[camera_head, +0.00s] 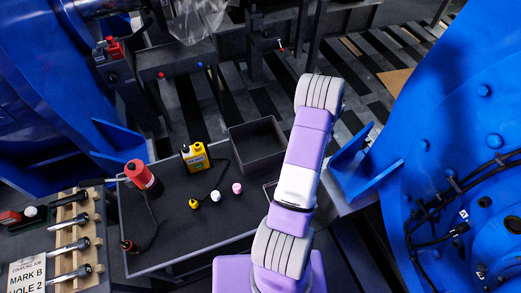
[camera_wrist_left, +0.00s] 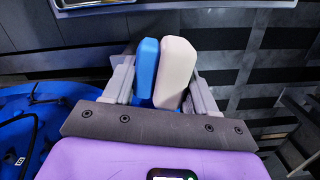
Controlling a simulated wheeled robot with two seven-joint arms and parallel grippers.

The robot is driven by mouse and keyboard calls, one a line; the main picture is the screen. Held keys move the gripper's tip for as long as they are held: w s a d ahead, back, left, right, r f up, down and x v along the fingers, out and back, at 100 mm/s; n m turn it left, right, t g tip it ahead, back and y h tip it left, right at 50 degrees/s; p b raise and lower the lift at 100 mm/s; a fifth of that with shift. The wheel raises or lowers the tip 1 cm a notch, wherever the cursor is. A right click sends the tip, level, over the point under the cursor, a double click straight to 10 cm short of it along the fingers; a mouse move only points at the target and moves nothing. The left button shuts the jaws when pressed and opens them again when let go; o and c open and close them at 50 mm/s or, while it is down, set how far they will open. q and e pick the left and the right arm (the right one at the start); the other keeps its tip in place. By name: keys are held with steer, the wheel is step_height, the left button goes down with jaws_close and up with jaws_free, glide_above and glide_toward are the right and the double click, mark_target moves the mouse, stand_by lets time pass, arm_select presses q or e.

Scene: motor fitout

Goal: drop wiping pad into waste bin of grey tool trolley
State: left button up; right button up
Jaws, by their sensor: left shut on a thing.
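In the left wrist view my left gripper (camera_wrist_left: 163,82) is shut on the wiping pad (camera_wrist_left: 177,72), which shows a blue side and a cream side. The pad stands up between the two fingers. In the head view the grey tool trolley (camera_head: 180,232) stands at lower centre-left. A dark open box (camera_head: 257,165) at its far right corner looks like the waste bin and appears empty. One of my arms rises right of the box, and its gripper does not show. My right gripper does not show.
A wooden rack (camera_head: 75,235) of tools is at left. Large blue housings stand at left and at right (camera_head: 450,120). Slatted dark floor lies behind.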

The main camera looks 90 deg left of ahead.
arm_select(q)
steer(key=s+a+n, duration=0.1)
steer(key=s+a, duration=0.2)
steer(key=s, duration=0.7)
steer(key=s+a+n, duration=0.2)
steer(key=s+a, duration=0.1)
steer(key=s, duration=0.7)
steer(key=b, duration=0.2)
glide_above(262, 155)
steer(key=f, duration=0.9)
steer(key=shift+w+f, duration=0.25)
steer(key=shift+f, duration=0.05)
steer(key=shift+f, duration=0.55)
steer(key=o, duration=1.1)
steer(key=shift+o, duration=0.2)
